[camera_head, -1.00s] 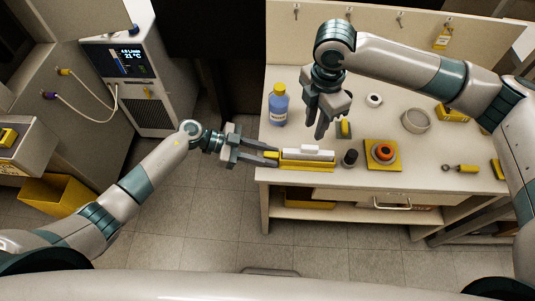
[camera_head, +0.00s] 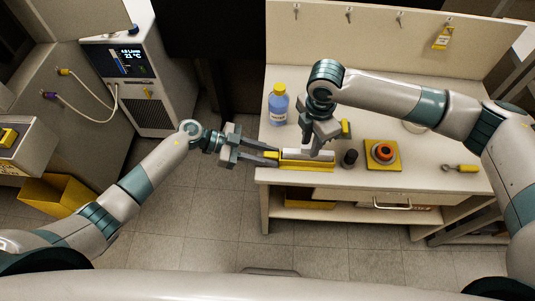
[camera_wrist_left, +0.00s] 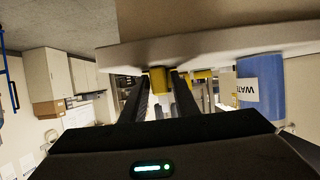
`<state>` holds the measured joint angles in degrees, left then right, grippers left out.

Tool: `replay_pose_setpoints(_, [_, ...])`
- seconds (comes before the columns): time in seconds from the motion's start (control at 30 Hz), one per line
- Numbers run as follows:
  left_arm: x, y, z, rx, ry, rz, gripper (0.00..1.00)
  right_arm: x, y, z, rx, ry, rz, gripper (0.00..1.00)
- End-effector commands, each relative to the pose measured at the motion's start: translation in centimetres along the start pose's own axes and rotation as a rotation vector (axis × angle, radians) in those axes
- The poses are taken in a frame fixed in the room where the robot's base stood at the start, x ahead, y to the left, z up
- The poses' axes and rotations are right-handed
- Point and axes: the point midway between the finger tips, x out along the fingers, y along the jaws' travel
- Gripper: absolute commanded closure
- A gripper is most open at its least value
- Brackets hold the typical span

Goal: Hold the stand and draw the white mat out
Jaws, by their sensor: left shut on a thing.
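The yellow stand (camera_head: 307,166) is a long, low holder at the table's front left edge. The white mat (camera_head: 293,154) sits upright in it, with its top showing above the yellow. My left gripper (camera_head: 266,158) comes from the left and is shut on the stand's yellow end, which also shows between its fingers in the left wrist view (camera_wrist_left: 158,80). My right gripper (camera_head: 318,150) points down at the right part of the white mat and hides some of it. Whether its fingers are closed on the mat is too small to tell.
A blue bottle (camera_head: 278,106) with a yellow cap stands behind the stand. A dark cylinder (camera_head: 350,158) and a yellow plate (camera_head: 368,163) with an orange-ringed piece (camera_head: 383,152) are to the right. A yellow-handled tool (camera_head: 466,168) lies farther right.

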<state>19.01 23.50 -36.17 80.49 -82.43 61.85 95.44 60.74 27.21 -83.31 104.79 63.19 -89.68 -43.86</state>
Motion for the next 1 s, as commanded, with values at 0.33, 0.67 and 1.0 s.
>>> replay_pose_setpoints(0.33, [-0.01, -0.02, -0.05, 0.000, 0.001, 0.000, 1.00, 0.93, -0.02, -0.03, 0.000, 0.000, 0.000, 0.73])
replay_pose_setpoints(0.67, [-0.01, -0.02, -0.05, 0.000, 0.001, 0.000, 1.00, 0.89, -0.02, -0.06, 0.000, 0.000, 0.000, 0.73])
replay_pose_setpoints(1.0, [-0.01, -0.03, -0.05, 0.001, 0.001, 0.000, 1.00, 0.90, -0.05, -0.08, -0.002, 0.000, 0.000, 1.00])
